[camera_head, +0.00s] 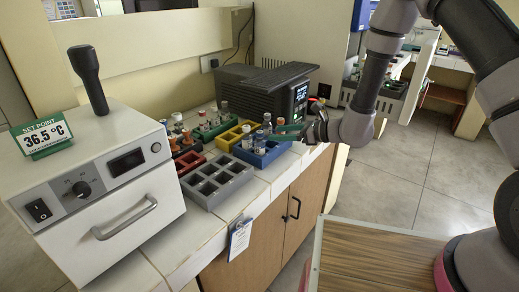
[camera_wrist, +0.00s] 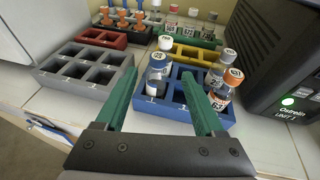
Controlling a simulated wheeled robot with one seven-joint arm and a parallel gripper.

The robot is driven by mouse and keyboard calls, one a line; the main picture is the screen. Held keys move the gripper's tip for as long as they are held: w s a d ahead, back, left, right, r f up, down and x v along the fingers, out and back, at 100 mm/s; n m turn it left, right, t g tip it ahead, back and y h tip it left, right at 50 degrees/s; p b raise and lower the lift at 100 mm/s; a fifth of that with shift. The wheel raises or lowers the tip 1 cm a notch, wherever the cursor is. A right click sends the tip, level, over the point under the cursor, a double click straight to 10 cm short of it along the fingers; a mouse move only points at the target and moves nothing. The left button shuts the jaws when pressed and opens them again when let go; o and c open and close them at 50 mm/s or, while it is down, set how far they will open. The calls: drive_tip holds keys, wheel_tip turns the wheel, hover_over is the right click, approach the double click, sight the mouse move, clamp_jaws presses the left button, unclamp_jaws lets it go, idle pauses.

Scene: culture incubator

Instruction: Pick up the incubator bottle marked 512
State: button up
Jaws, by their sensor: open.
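My gripper (camera_wrist: 160,79) has two green fingers spread apart, empty, over the near edge of the blue rack (camera_wrist: 178,108). It also shows in the head view (camera_head: 290,132), just right of the blue rack (camera_head: 272,155).
An empty grey rack (camera_wrist: 88,65) lies left of the blue one. Red (camera_wrist: 102,38), yellow (camera_wrist: 190,54) and green (camera_wrist: 190,35) racks lie behind, the green one with several bottles. A dark machine (camera_wrist: 285,50) stands close on the right. A white incubator (camera_head: 100,170) stands at left.

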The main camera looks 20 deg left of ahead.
sight(260, 135)
drive_tip(key=x, duration=0.8)
drive_tip(key=shift+s+f, duration=0.15)
drive_tip(key=shift+f, duration=0.2)
clamp_jaws()
